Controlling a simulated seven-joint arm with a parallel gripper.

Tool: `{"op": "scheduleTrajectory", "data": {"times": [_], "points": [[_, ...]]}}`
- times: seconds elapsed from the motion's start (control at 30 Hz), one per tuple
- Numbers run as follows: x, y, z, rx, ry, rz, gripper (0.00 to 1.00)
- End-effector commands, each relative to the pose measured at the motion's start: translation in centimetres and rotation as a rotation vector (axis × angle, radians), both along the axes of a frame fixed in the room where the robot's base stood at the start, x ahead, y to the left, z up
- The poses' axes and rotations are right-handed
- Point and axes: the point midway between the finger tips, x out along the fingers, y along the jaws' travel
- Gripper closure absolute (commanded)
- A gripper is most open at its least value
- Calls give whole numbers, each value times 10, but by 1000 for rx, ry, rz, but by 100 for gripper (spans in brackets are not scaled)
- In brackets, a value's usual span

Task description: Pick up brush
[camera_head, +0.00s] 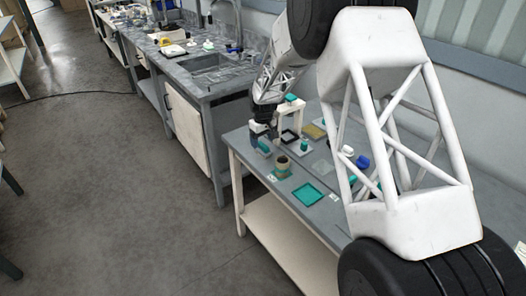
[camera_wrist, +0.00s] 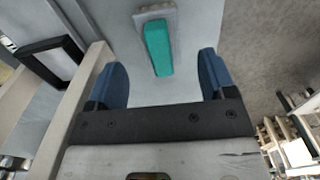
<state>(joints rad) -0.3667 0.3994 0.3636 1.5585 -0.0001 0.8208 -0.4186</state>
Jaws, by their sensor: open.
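A small teal block-like piece with a grey part at one end, which looks like the brush (camera_wrist: 158,48), lies on the grey tabletop in the wrist view. It also shows in the head view as a teal piece (camera_head: 264,148) near the table's left edge. My gripper (camera_wrist: 163,62) is open, with its two blue fingers on either side of the teal piece and clear gaps between. In the head view my gripper (camera_head: 260,130) is just above and beside that piece. Whether the fingers reach down to its height I cannot tell.
A white frame (camera_head: 289,110) stands close to my gripper, and a dark square frame (camera_wrist: 50,62) is beside it. A tan roll (camera_head: 282,163), a teal square tray (camera_head: 307,194) and a green-topped piece (camera_head: 304,146) are on the table (camera_head: 285,187). The floor lies past its left edge.

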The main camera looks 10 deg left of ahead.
Motion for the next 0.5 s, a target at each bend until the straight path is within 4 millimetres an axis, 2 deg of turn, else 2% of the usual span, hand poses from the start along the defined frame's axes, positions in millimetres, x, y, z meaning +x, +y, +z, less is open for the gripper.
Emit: {"op": "scheduleTrajectory", "data": {"times": [0.3,0.5], "points": [[0,0,-1,0,0,0,23],[-1,-1,-15,0,1,0,23]]}}
